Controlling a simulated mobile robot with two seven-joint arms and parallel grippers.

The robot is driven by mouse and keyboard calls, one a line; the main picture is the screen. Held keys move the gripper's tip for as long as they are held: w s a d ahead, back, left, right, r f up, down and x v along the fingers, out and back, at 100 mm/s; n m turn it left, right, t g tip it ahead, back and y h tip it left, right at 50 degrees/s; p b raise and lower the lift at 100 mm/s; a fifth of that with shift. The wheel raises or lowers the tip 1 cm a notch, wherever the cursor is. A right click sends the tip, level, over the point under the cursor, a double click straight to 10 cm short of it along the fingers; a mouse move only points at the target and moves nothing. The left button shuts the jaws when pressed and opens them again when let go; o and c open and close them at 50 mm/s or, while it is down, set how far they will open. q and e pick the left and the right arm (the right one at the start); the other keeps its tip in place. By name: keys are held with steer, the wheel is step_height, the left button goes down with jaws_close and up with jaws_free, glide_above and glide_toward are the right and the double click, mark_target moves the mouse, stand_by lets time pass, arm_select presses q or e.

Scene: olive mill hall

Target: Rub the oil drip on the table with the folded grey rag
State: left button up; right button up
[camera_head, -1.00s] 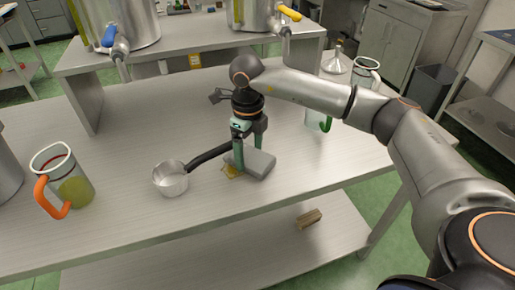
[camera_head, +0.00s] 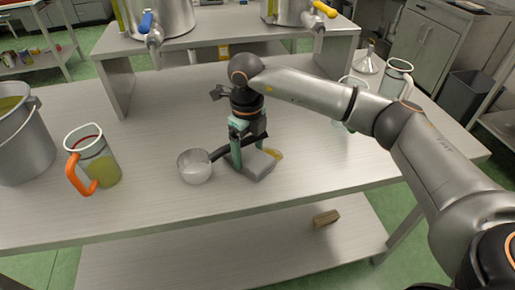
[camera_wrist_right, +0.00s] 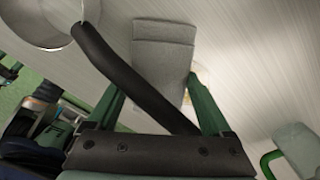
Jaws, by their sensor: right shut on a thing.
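The folded grey rag (camera_head: 257,168) lies flat on the steel table (camera_head: 150,215), held by my right gripper (camera_head: 248,153), whose green fingers point down at it. The rag also shows in the right wrist view (camera_wrist_right: 163,50). The yellow oil drip (camera_head: 275,154) shows at the rag's far right edge; the rag and gripper may hide part of it. My left gripper is not in view.
A metal dipper (camera_head: 194,168) stands just left of the rag; its dark handle (camera_wrist_right: 128,72) crosses close by my right fingers. An orange-handled jug (camera_head: 100,165) and a bucket (camera_head: 22,145) stand left. A green-handled jug (camera_head: 352,85) stands right, partly behind my arm.

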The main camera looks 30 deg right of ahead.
mark_target(263, 152)
steer(key=shift+w+a, duration=0.15)
steer(key=shift+a, duration=0.55)
steer(key=shift+s+d, duration=0.2)
steer(key=shift+d, duration=0.6)
steer(key=shift+s+d, duration=0.15)
steer(key=shift+d, duration=0.65)
steer(key=shift+s+d, duration=0.2)
steer(key=shift+d, duration=0.65)
steer(key=shift+s+d+f, duration=0.1)
steer(key=shift+s+d, duration=0.1)
steer(key=shift+d, duration=0.4)
steer(key=shift+s+d+f, duration=0.1)
steer(key=shift+s+d, duration=0.05)
steer(key=shift+d, duration=0.4)
steer(key=shift+s+d+r, duration=0.1)
steer(key=shift+s+d, duration=0.1)
steer(key=shift+d, duration=0.65)
steer(key=shift+s+d, duration=0.2)
steer(key=shift+d, duration=0.65)
step_height(263, 152, up, 6)
steer(key=p, duration=0.4)
steer(key=shift+w+a+r, duration=0.1)
